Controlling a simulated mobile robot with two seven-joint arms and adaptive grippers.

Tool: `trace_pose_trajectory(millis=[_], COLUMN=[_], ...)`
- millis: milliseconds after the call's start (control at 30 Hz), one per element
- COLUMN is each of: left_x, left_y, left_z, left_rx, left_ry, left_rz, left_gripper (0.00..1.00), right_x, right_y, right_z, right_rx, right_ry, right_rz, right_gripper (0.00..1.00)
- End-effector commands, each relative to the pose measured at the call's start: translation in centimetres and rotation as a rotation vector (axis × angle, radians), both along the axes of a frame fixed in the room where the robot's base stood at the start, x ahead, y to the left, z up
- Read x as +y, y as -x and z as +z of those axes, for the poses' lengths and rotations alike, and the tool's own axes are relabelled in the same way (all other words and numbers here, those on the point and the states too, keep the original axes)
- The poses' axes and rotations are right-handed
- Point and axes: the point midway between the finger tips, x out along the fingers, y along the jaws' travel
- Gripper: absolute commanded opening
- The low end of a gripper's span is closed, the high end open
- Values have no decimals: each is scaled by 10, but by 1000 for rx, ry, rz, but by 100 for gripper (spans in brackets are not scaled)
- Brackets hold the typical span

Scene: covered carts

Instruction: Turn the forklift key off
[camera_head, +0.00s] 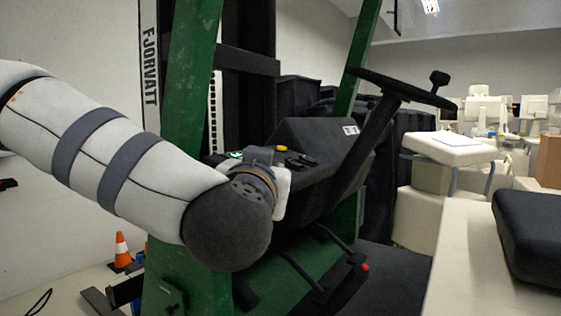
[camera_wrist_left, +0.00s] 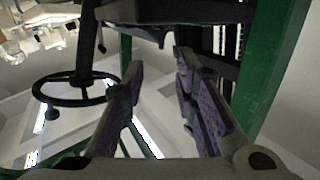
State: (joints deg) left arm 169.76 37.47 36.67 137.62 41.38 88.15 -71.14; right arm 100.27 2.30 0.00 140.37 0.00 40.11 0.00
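The green forklift (camera_head: 188,120) stands ahead, with its dark dashboard (camera_head: 315,135) in the middle of the head view. I cannot make out the key in either view; my left wrist covers part of the dashboard in the head view. My left arm reaches in from the left, with the wrist at the dashboard's near left side. In the head view the left gripper's fingers are hidden behind the wrist. In the left wrist view the left gripper (camera_wrist_left: 160,66) is open, its two purple-padded fingers apart with nothing held between them. My right gripper is in neither view.
The steering wheel (camera_head: 400,88) is right of the dashboard and also shows in the left wrist view (camera_wrist_left: 75,102). A yellow button (camera_head: 282,148) is on the dashboard. A red-tipped lever (camera_head: 365,267) is low down. A traffic cone (camera_head: 122,250) stands on the floor at left.

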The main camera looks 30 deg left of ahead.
Motion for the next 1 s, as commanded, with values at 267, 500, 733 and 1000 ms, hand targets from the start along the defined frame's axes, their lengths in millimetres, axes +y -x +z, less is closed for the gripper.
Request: trace_pose_trajectory(millis=[267,500,733,1000], left_x=[31,45,47,46], left_y=[-64,-93,-96,-95], left_z=[-1,-2,-1,-1], left_rx=[1,3,1,2], left_ry=[-7,-4,1,0], left_rz=[3,-1,-2,-2], left_gripper=[27,27,27,0], right_x=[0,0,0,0], right_y=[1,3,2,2], right_z=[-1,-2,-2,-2], right_rx=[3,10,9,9], right_ry=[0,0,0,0], right_rz=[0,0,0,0], right_gripper=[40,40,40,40])
